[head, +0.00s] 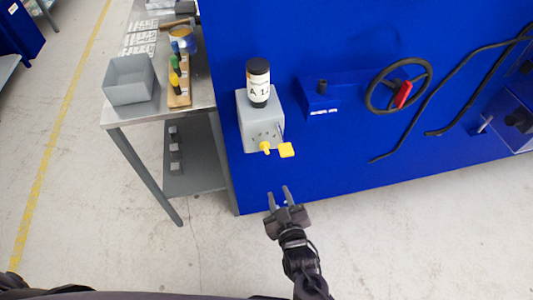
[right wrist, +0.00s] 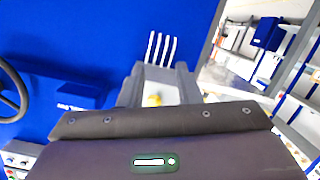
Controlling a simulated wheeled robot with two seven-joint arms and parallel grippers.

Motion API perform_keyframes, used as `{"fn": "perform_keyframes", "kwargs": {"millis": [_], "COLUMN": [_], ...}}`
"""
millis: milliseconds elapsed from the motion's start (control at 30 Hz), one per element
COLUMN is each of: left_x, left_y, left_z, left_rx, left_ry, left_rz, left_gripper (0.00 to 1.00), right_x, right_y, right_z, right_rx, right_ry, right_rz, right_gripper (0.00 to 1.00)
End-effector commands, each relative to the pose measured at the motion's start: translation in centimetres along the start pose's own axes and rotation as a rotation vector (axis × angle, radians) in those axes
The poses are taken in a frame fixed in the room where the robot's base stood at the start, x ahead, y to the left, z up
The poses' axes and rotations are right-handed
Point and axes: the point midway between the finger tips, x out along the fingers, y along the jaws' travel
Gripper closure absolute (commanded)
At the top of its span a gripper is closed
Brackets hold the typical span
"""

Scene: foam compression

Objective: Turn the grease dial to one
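A grey dispenser box (head: 258,122) is fixed to the blue panel, with a black cartridge with a white label (head: 258,82) upright on top. A small yellow dial (head: 265,147) sits low on its front, with a yellow square tab (head: 286,150) to its right. The dial's marks are too small to read. My right gripper (head: 279,196) is open and empty, below the dial and apart from it. In the right wrist view, a small yellow part (right wrist: 155,99) shows just beyond my gripper's dark body. My left gripper is not in view.
A metal table (head: 160,112) stands left, with an open grey bin (head: 130,80) and a wooden rack of coloured bottles (head: 178,85). A black handwheel (head: 398,86) with a red grip and dark hoses (head: 455,80) are on the panel at right. The floor below is clear.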

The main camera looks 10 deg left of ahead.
Motion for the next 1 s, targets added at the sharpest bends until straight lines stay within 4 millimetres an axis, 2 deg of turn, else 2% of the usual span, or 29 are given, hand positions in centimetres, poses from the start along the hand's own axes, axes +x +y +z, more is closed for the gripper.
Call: {"fn": "perform_keyframes", "kwargs": {"millis": [33, 100, 233, 367, 700, 833, 1000], "left_x": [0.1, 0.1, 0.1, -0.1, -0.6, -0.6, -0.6], "left_y": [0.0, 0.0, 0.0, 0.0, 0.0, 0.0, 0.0], "left_z": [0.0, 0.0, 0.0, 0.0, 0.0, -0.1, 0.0], "left_rx": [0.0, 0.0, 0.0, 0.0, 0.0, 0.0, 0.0], "left_ry": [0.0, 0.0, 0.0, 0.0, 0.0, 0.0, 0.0], "left_rz": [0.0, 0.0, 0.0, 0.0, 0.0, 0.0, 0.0], "left_gripper": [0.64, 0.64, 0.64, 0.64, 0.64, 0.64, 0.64], "right_x": [0.0, -0.2, -0.4, 0.7, 5.8, 6.8, 7.1], "right_y": [0.4, 0.8, 1.3, 1.5, 1.9, 1.9, 1.9], "right_z": [-3.0, -6.0, -8.9, -9.5, -10.4, -10.5, -10.5], "right_rx": [0.001, 0.001, 0.001, 0.001, 0.001, 0.001, 0.002], "right_ry": [0.061, 0.121, 0.177, 0.186, 0.183, 0.182, 0.181], "right_rz": [0.021, 0.044, 0.067, 0.072, 0.07, 0.069, 0.069], "right_gripper": [0.69, 0.69, 0.69, 0.69, 0.69, 0.69, 0.69]}}
